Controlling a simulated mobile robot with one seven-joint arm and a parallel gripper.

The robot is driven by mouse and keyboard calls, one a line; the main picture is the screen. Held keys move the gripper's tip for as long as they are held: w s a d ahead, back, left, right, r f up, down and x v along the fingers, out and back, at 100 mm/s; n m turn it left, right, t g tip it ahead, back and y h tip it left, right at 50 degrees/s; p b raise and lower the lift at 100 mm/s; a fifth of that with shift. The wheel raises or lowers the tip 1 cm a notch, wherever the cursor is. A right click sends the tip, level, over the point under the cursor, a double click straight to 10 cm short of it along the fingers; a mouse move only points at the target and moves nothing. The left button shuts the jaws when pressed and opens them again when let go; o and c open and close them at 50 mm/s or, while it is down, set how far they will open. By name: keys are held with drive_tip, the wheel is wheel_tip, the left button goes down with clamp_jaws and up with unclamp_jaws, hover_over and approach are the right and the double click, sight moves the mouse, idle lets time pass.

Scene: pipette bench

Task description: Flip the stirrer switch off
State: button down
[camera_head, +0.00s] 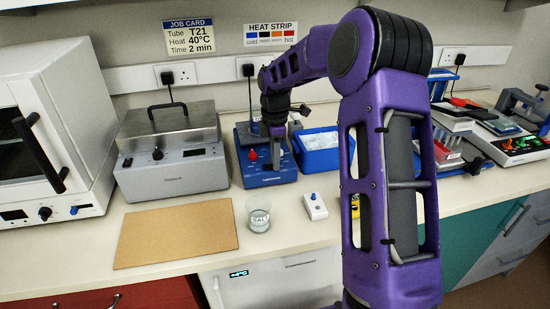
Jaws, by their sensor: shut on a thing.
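A blue bench unit (253,178), which looks like the stirrer, stands against the back wall in the middle of the counter. A red knob (252,155) shows on its upper front. My gripper (276,166) reaches down from my purple arm over the right part of this unit, just right of the red knob. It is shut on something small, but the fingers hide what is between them. I cannot make out the stirrer switch or its position.
A grey lidded heater (172,172) stands left of the unit, and a blue tub (322,160) right of it. In front are a glass beaker (258,218), a small white box with a blue button (315,207) and a tan board (177,235). My arm hides part of the right counter.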

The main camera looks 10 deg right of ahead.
drive_tip(key=shift+a+r+h, duration=0.1)
drive_tip(key=shift+a+h, duration=0.3)
drive_tip(key=shift+h, duration=1.1)
drive_tip(key=c, duration=0.7)
unclamp_jaws()
drive_tip(key=shift+r, duration=0.1)
drive_tip(key=v, duration=1.7)
drive_tip(key=shift+r, duration=0.2)
